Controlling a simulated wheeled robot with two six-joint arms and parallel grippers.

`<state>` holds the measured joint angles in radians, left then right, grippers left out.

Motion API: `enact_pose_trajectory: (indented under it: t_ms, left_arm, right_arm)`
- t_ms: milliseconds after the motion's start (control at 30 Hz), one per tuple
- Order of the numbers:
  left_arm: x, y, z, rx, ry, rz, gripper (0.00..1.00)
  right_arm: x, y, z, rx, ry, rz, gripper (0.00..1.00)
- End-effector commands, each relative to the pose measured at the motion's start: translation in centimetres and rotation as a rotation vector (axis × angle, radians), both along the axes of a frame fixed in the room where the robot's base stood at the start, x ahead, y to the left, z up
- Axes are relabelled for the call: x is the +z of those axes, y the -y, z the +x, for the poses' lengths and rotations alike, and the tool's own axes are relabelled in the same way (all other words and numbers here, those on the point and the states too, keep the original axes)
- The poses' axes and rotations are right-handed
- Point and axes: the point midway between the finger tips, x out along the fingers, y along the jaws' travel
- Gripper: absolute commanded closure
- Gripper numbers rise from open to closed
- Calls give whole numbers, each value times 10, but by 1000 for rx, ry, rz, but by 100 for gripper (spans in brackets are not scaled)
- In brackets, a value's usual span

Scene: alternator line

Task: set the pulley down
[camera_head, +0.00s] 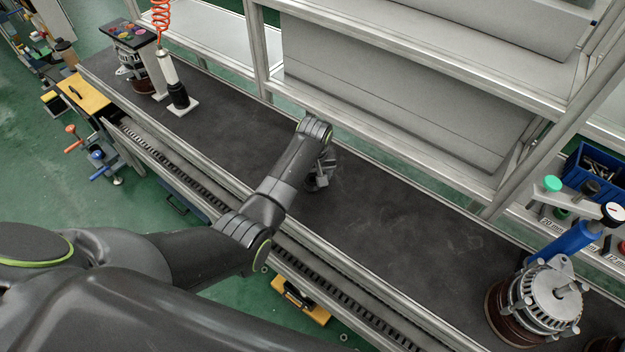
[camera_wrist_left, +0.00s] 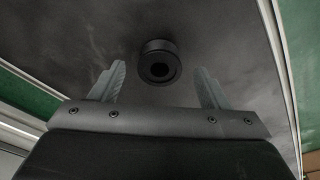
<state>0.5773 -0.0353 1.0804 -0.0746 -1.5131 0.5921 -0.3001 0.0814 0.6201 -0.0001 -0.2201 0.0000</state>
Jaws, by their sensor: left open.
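The pulley (camera_wrist_left: 158,48) is a small black cylinder with a round hole in its face. In the left wrist view it is on the dark bench top (camera_wrist_left: 215,35), just beyond and between the fingertips, with a visible gap on each side. My left gripper (camera_wrist_left: 161,72) is open, its two grey fingers apart and not touching the pulley. In the head view my left gripper (camera_head: 322,180) is low over the middle of the bench, partly hidden by my wrist. I cannot make out the pulley clearly there. My right gripper is not in view.
An alternator (camera_head: 540,302) stands at the bench's right end, beside a blue-handled tool (camera_head: 572,240). A screwdriver (camera_head: 176,92) on a red coiled hose stands at the far left. Metal shelving (camera_head: 400,110) runs along the back. The bench between is mostly clear.

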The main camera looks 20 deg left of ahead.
Motion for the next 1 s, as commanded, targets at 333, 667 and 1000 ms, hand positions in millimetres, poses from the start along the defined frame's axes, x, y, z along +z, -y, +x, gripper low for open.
enact_pose_trajectory:
  t_ms: [333, 667, 1000]
  left_arm:
    - [-13, -1, 2, 1, 1, 0, 31]
    - [-13, -1, 2, 0, 1, 0, 62]
    - [-13, -1, 2, 0, 2, 0, 90]
  right_arm:
    - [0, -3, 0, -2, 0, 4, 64]
    - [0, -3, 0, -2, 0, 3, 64]
    - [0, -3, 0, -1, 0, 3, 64]
